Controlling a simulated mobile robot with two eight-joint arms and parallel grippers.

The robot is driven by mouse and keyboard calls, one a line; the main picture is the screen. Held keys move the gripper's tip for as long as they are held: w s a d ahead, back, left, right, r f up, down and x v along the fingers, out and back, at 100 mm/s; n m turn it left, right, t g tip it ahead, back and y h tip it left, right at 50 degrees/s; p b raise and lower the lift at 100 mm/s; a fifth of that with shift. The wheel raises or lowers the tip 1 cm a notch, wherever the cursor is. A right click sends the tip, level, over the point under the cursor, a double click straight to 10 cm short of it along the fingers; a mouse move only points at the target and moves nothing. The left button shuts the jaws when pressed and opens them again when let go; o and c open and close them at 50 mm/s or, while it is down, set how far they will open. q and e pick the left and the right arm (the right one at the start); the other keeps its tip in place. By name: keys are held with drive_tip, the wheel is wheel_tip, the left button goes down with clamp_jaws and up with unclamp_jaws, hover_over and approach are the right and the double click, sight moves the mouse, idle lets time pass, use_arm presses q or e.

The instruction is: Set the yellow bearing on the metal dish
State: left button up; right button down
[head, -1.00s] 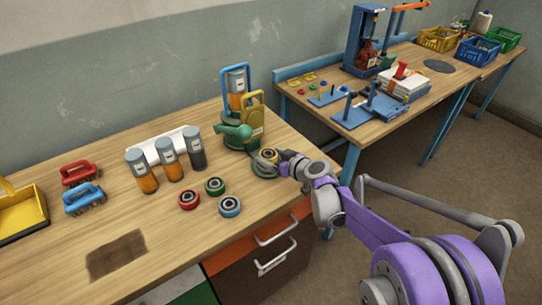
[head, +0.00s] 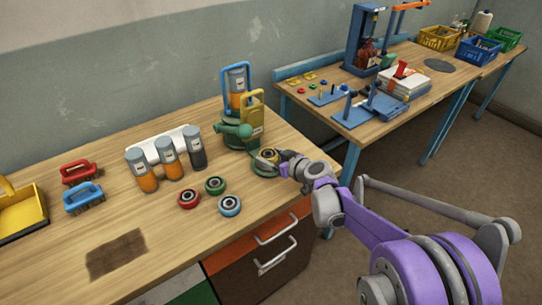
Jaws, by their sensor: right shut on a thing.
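The yellow bearing (head: 268,154) is at the right end of the near workbench, between the fingers of my right gripper (head: 267,159). My right gripper is shut on it. A round, dark greenish-grey dish (head: 262,172) shows just under the bearing and the gripper. The fingers hide part of the dish, and I cannot tell whether the bearing touches it. My left gripper is not in view.
Red (head: 189,197), green (head: 215,186) and blue (head: 230,205) bearings lie left of the gripper. A green machine (head: 240,132) with a yellow plate stands close behind it.

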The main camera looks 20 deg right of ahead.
drive_tip(key=shift+f, duration=0.35)
drive_tip(key=shift+c, duration=0.9)
unclamp_jaws()
drive_tip(key=shift+p+v, duration=1.85)
drive_tip(key=shift+v, duration=3.65)
